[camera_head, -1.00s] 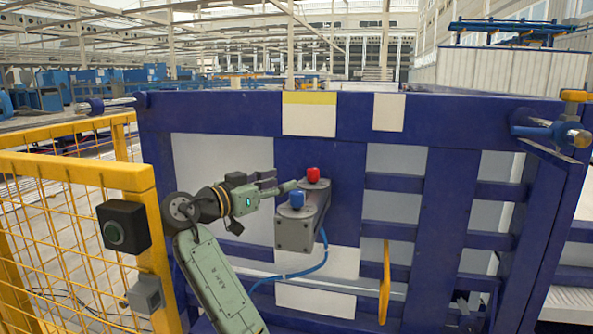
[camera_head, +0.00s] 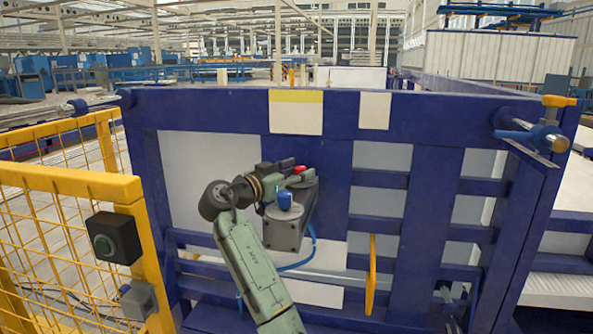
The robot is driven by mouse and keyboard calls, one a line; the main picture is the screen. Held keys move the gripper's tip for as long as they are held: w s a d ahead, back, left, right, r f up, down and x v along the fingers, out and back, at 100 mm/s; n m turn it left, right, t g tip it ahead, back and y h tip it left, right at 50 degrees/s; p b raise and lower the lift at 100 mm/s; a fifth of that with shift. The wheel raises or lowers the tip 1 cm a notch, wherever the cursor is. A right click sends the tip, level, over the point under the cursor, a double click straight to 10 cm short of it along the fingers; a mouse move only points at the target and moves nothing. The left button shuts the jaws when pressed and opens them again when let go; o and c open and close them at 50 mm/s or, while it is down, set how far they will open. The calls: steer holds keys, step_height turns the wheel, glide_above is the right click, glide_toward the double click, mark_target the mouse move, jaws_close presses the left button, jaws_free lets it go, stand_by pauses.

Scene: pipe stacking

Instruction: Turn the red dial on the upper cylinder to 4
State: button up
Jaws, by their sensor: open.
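The red dial (camera_head: 299,169) sits on top of the grey cylinder unit (camera_head: 284,234), at its far end, and shows only in part behind my gripper. A blue dial (camera_head: 284,200) sits on the same unit at its near end. My gripper (camera_head: 298,175) is open, with its fingers at the red dial. Whether the fingers touch the dial is too small to tell. The numbers around the dial cannot be read.
A blue hose (camera_head: 311,247) runs from the unit down to the left. The blue steel frame (camera_head: 405,108) stands behind. A yellow mesh fence (camera_head: 70,185) with a black button box (camera_head: 113,238) is at the left. A yellow handle (camera_head: 371,275) hangs at the lower right.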

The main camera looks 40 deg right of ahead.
steer(key=shift+c, duration=0.2)
jaws_close()
steer(key=shift+w+a+m+g+b, duration=0.15)
steer(key=shift+m+g+b, duration=0.55)
steer(key=shift+g, duration=0.4)
steer(key=shift+m+g, duration=0.8)
steer(key=shift+g, duration=0.4)
steer(key=shift+o, duration=0.2)
jaws_free()
